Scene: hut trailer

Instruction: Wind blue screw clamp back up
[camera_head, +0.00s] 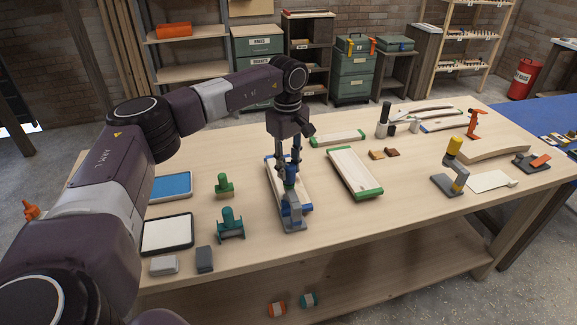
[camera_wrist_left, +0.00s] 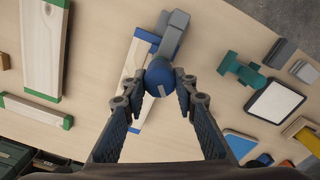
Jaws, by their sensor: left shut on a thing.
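The blue screw clamp (camera_head: 291,207) stands upright at the front middle of the workbench, with a grey foot and body and a blue knob on top. It is beside or over a pale board with blue ends (camera_head: 303,187). My left gripper (camera_head: 289,167) reaches down from above and is shut on the clamp's knob. In the left wrist view the round blue knob (camera_wrist_left: 160,73) sits between the two fingertips (camera_wrist_left: 156,92), with the grey body behind it. The fingers partly hide the clamp's upper part in the head view. My right gripper is not in view.
A teal clamp (camera_head: 230,224), a green stamp-like tool (camera_head: 224,187) and trays (camera_head: 168,236) stand to the left. A green-ended board (camera_head: 353,172) lies close on the right. A yellow-topped clamp (camera_head: 452,165) stands farther right. Bare wood lies between the board and that clamp.

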